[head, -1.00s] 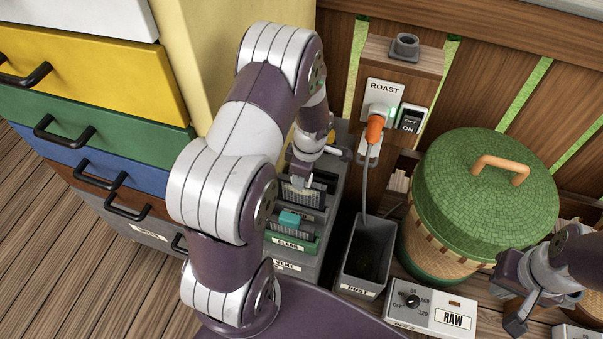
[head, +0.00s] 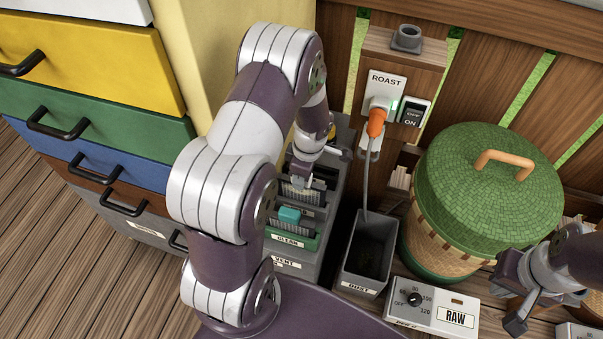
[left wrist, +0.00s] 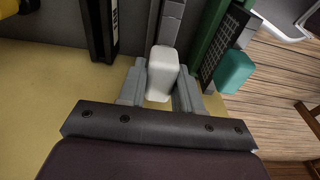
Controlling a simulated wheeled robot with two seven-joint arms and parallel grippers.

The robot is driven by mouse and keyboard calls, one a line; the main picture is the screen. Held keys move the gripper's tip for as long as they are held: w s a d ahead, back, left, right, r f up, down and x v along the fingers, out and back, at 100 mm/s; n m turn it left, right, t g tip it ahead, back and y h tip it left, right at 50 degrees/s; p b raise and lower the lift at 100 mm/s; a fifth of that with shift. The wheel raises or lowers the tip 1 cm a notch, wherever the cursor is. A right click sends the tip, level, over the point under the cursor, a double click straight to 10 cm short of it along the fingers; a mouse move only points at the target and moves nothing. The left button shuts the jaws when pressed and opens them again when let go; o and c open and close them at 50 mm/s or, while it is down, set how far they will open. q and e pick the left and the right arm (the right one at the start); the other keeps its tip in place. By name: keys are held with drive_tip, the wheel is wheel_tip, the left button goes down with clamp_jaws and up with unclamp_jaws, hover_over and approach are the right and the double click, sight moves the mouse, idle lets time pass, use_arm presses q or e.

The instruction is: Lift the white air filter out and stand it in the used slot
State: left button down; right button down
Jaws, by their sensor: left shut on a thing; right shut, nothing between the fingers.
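My left gripper (head: 302,182) is over the grey filter rack (head: 310,255). In the left wrist view its fingers (left wrist: 160,90) are shut on the white tab of the air filter (left wrist: 162,72). In the head view the gripper and arm hide most of this filter, so I cannot tell how far it sits in its slot. A dark slot wall with a partly readable label (left wrist: 112,22) stands to its left in the left wrist view. My right gripper (head: 517,312) is shut and empty at the lower right, apart from the rack.
A second filter with a teal tab (head: 289,215) stands in the rack near the green CLEAN label (head: 288,240). A grey DUST bin (head: 362,283) is right of the rack. A green-lidded basket (head: 480,185), a RAW control box (head: 432,308) and coloured drawers (head: 100,130) surround it.

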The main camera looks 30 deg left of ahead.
use_arm(q)
drive_tip(key=shift+f+b, duration=1.25)
drive_tip(key=shift+f, duration=0.2)
drive_tip(key=c, duration=0.7)
unclamp_jaws()
drive_tip(key=r+p, duration=0.1)
drive_tip(key=r, duration=0.3)
drive_tip(key=d+r+p, duration=0.1)
drive_tip(key=r, duration=0.3)
drive_tip(key=r+p, duration=0.1)
drive_tip(key=r, duration=0.3)
drive_tip(key=shift+w+d+r, duration=0.15)
drive_tip(key=shift+d+r, duration=0.15)
drive_tip(key=shift+r, duration=0.1)
